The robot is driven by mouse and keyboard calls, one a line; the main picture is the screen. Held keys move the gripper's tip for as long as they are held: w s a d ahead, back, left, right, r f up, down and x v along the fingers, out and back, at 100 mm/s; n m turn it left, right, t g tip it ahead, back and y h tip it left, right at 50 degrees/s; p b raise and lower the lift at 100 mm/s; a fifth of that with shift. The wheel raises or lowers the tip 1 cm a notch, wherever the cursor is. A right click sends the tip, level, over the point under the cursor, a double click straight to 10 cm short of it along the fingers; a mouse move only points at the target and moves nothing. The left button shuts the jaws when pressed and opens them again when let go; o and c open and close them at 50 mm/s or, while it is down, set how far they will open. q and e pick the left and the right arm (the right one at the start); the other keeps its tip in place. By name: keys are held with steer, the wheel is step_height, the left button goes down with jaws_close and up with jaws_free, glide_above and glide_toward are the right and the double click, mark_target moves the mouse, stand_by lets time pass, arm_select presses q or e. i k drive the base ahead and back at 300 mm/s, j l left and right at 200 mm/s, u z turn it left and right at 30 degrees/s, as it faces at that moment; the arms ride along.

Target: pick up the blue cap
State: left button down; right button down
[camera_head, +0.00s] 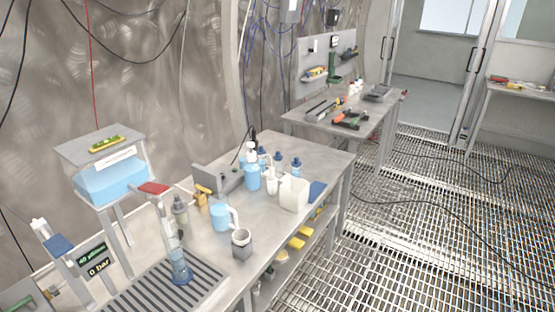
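No loose blue cap can be made out for certain. Several small bottles with dark blue tops stand at the back of the near steel table, among them one blue-topped bottle (279,160) and another blue-topped bottle (296,164) to its right. A flat dark blue item (317,190) lies at the table's right edge, beside a white square container (293,194); whether it is a cap is unclear. Neither of my grippers is in view.
The near table (262,222) also holds a light blue mug (220,217), a grey cup (241,244) and a tall clear column (172,240) on a slotted drain. A water tank (110,180) stands left. A tool table (335,128) stands behind. Grated floor (430,220) is open at right, with cables.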

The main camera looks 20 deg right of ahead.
mark_target(279, 157)
steer(key=i+l+u, duration=0.1)
steer(key=l, duration=0.25)
steer(key=i+l+u, duration=0.25)
steer(key=i+l, duration=0.15)
steer(key=l, duration=0.35)
steer(key=i+l+u, duration=0.1)
steer(key=l, duration=0.3)
steer(key=i+l+u, duration=0.15)
steer(key=l, duration=0.2)
steer(key=l+u, duration=0.1)
steer(key=l, duration=0.35)
steer(key=i, duration=0.05)
